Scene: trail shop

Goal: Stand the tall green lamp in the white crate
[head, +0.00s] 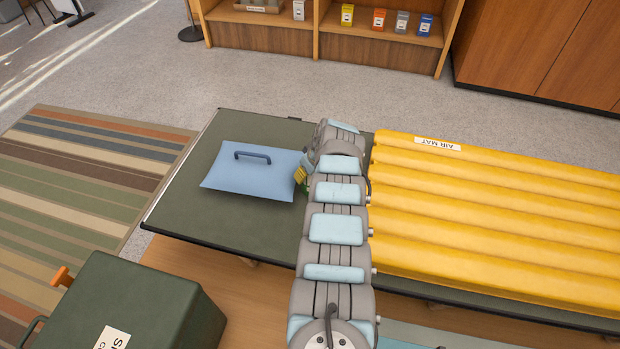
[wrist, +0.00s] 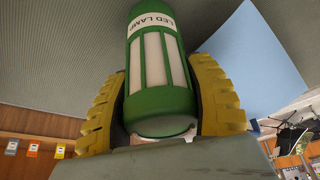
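The green lamp (wrist: 160,62) has pale panels and an LED LAMP label. It fills the middle of the wrist view, between the two yellow fingers of my gripper (wrist: 161,100). Both fingers press against its sides, so the gripper is shut on it. In the head view my gripper (head: 300,176) shows only as a bit of yellow beside my arm, at the right edge of a blue lid. My arm hides most of the lamp there. Whether the lamp touches the table cannot be told. No white crate shows in either view.
The blue lid (head: 248,181) with a dark handle lies on the dark green table (head: 215,218). A yellow air mat (head: 490,220) covers the table's right side. A dark green box (head: 140,300) stands at the front left. Shelves (head: 375,45) with small packs stand behind.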

